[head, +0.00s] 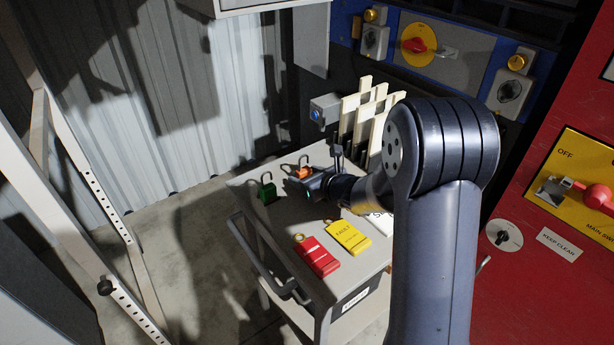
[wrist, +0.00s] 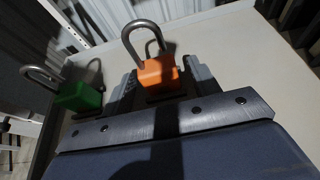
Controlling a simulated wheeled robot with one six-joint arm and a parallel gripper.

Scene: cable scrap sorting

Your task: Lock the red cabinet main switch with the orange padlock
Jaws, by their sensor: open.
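The orange padlock (head: 304,172) stands on the grey cart top with its shackle up. In the wrist view the orange padlock (wrist: 158,72) sits between the two fingers of my gripper (wrist: 160,85). My gripper (head: 312,183) is open around it, low over the cart; I cannot tell whether a finger touches it. The red cabinet (head: 515,215) is at the right. Its main switch (head: 597,196) is a red handle on a yellow plate, with a metal hasp (head: 553,190) at its left by the word OFF.
A green padlock (head: 267,190) stands left of the orange one, also in the wrist view (wrist: 78,97). A red tag (head: 316,256) and a yellow tag (head: 348,238) lie on the cart (head: 290,290). A blue panel behind carries another red switch (head: 416,45).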

